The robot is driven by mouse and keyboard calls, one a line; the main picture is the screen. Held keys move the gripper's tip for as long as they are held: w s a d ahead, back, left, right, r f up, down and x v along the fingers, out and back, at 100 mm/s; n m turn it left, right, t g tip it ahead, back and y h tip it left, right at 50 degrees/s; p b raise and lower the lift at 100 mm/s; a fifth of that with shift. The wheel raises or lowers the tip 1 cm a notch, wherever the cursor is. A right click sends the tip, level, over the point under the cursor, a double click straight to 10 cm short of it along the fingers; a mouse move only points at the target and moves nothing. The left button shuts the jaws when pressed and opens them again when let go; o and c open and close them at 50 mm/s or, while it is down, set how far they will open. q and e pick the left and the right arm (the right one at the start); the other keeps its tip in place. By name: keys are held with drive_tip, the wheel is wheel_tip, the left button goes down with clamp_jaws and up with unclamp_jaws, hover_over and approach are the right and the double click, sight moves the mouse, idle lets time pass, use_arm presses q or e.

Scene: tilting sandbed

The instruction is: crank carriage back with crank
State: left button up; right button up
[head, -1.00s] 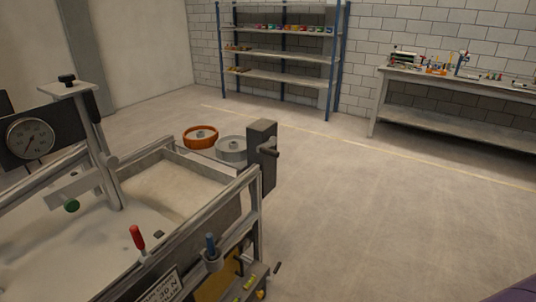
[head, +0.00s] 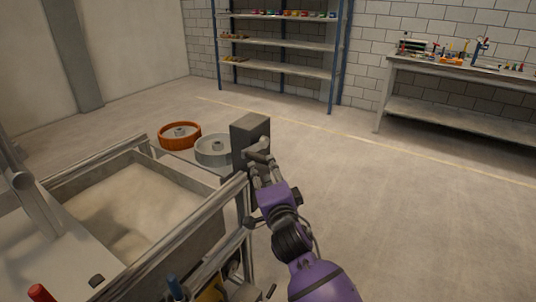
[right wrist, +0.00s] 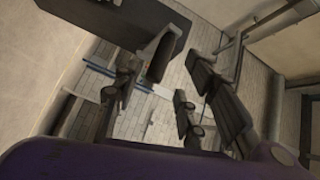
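The crank (head: 259,147) sticks out from a dark grey box (head: 250,128) at the far right corner of the sandbed (head: 200,243). My right gripper (head: 264,170) is at the crank, its fingers pointing up towards the handle. In the right wrist view the gripper (right wrist: 158,100) has its fingers apart, with the dark crank handle (right wrist: 160,58) between or just beyond them; contact cannot be told. The box (right wrist: 120,25) shows there at upper left. A grey post (head: 35,205) at the left edge looks like part of the carriage. My left gripper is out of view.
A shelf (head: 275,44) and a workbench (head: 460,72) stand at the back. The floor on the right is clear.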

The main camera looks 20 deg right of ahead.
sight(262, 162)
drive_tip(key=shift+w+d+m, duration=0.1)
drive_tip(key=shift+d+m, duration=0.2)
drive_tip(key=shift+m, duration=1.1)
drive_tip(key=shift+a+r, duration=0.15)
drive_tip(key=shift+a, duration=0.05)
drive_tip(key=shift+a+m, duration=0.1)
drive_tip(key=shift+m, duration=0.2)
drive_tip(key=w, duration=0.5)
drive_tip(key=w+d, duration=0.1)
drive_tip(key=w, duration=0.1)
drive_tip(key=shift+w, duration=0.15)
drive_tip(key=shift+c, duration=0.3)
clamp_jaws()
